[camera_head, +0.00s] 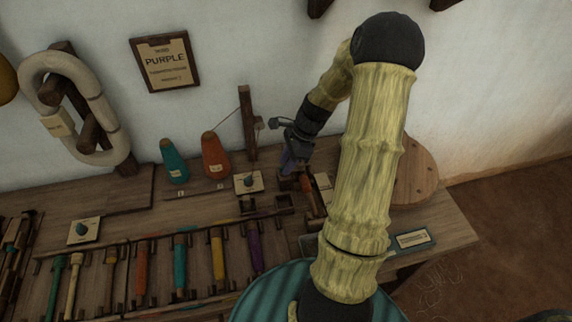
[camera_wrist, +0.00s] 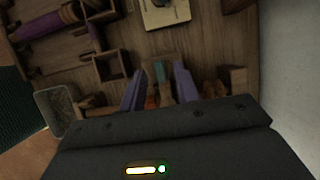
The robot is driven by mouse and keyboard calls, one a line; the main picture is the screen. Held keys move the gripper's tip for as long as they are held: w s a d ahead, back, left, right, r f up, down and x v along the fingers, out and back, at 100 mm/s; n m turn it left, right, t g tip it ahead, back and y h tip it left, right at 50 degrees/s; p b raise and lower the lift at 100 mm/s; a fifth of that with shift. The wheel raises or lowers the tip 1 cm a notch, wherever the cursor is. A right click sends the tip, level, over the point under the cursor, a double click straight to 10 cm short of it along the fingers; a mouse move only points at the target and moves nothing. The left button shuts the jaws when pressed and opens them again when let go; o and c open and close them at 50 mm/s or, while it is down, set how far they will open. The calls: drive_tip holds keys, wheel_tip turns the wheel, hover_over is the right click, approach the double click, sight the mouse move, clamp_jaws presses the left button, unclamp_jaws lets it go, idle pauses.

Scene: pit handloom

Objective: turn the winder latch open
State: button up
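My gripper (camera_head: 289,160) points down over the right part of the bench, above a small dark wooden assembly (camera_head: 306,192). In the wrist view my gripper (camera_wrist: 159,70) has its two purple fingers apart. Which part is the winder latch is not clear. A pale plate with a dark knob (camera_head: 248,182) lies left of my gripper, and its edge shows in the wrist view (camera_wrist: 166,14).
Teal (camera_head: 174,162) and orange (camera_head: 215,157) cones stand left of my gripper, near a wooden post (camera_head: 247,122). A rack of coloured bobbins (camera_head: 180,262) lies in front. Another knob plate (camera_head: 83,231) is farther left. A round wooden board (camera_head: 416,172) stands behind my arm.

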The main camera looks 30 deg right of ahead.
drive_tip(key=shift+a+f, duration=0.2)
drive_tip(key=shift+f, duration=0.2)
clamp_jaws()
